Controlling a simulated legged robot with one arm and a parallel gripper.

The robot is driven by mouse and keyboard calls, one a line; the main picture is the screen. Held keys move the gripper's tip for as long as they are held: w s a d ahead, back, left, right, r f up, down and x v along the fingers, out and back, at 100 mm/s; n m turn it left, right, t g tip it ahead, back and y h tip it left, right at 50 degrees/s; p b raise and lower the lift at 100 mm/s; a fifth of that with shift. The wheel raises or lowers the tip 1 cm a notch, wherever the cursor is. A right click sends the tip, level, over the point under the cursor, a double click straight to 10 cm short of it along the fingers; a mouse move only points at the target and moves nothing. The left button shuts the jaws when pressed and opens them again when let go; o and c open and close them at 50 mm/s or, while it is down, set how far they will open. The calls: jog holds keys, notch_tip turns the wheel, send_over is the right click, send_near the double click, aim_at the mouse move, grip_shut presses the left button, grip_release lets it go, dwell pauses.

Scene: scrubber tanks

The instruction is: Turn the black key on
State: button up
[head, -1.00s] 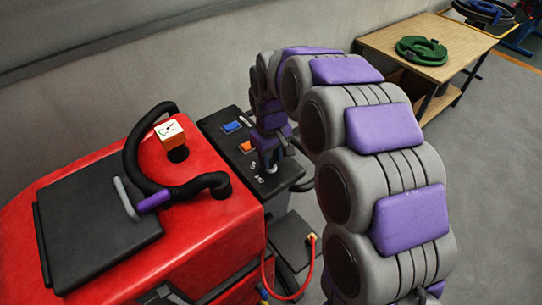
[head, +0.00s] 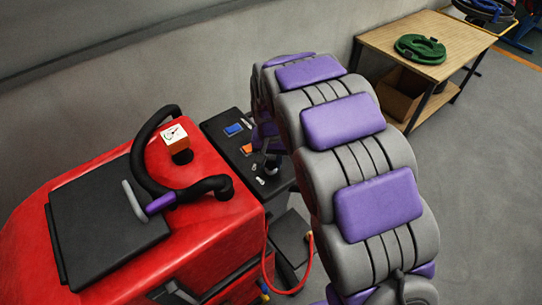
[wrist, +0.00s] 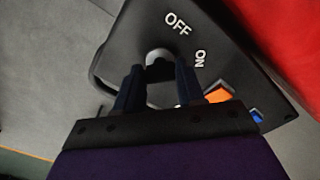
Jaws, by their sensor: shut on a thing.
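The black control panel (head: 215,121) sits at the right end of the red machine. In the wrist view, a round grey key switch (wrist: 158,55) stands on the panel (wrist: 127,40), with white "OFF" and "ON" lettering beside it. My gripper (wrist: 159,66) has its two dark fingers on either side of the key switch, shut on the black key there. The key itself is mostly hidden and hard to tell from the dark fingers, so its angle is unclear.
An orange switch (head: 246,149) and a blue switch (head: 233,129) are close to my gripper on the panel. The red machine (head: 100,190) carries a black hose (head: 150,165) and an orange-white gauge (head: 175,138). A wooden table (head: 395,45) with a green coil (head: 420,48) stands at back right.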

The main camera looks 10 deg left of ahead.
jog(key=shift+w+m+p, duration=0.15)
jog(key=shift+m+p, duration=0.5)
jog(key=shift+m, duration=0.95)
jog(key=o, duration=0.7)
jog(key=shift+a, duration=0.1)
jog(key=shift+o, duration=0.8)
jog(key=shift+w+f, duration=0.1)
jog(key=shift+w, duration=0.05)
jog(key=shift+o, duration=0.9)
jog(key=shift+a, duration=0.1)
